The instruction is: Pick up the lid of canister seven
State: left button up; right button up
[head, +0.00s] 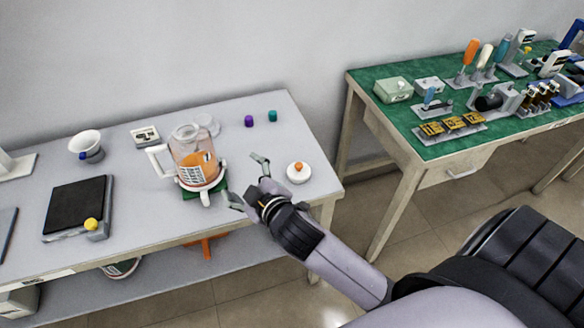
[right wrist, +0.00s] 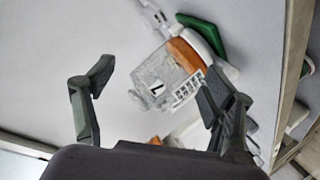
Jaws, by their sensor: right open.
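A clear canister (head: 193,150) with orange in its lower part and a white handle stands on a green mat (head: 190,194) on the grey table. In the right wrist view the canister (right wrist: 165,80) shows a label that reads 7. A small white round piece with an orange knob (head: 298,171), which looks like a lid, lies on the table to the right of my right gripper. My right gripper (head: 247,181) is open and empty, between the canister and this piece. Its spread fingers frame the canister in the wrist view, apart from it as far as I can tell. My left gripper is not in view.
A purple cap (head: 249,121) and a teal cap (head: 272,116) stand at the back. A clear round piece (head: 208,123) is behind the canister. A black-topped scale (head: 76,206) and a white funnel cup (head: 86,146) are left. The green-topped table (head: 450,145) is at right.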

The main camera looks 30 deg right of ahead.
jog(key=w+a+r+n+t+y, duration=0.2)
jog(key=a+r+n+y, duration=0.35)
jog(key=r, duration=0.25)
jog(key=w+a+r+n+t+y, duration=0.2)
jog(key=a+r+n+y, duration=0.4)
jog(key=r, duration=0.3)
jog(key=s+a+r+n+g+y, duration=0.35)
jog(key=a+n+g+y, duration=0.4)
jog(key=n, duration=0.75)
jog(key=n+g+h, duration=1.2)
jog(key=n+h, duration=0.5)
jog(key=h, duration=0.6)
send_over(298, 165)
jog(key=f, duration=2.2)
jog(key=shift+w+a+f, duration=0.15)
jog(key=shift+w+a, duration=0.1)
jog(key=shift+a, duration=0.15)
jog(key=shift+d+f+p, duration=0.15)
jog(key=shift+f+p, duration=0.2)
jog(key=shift+f, duration=0.25)
jog(key=x, duration=0.1)
jog(key=p+x, duration=0.1)
jog(key=x, duration=0.2)
jog(key=shift+s+a+f, duration=0.1)
jog(key=shift+a+f, duration=0.1)
jog(key=shift+a, duration=0.15)
jog(key=shift+d+f, duration=0.15)
jog(key=shift+f, duration=0.3)
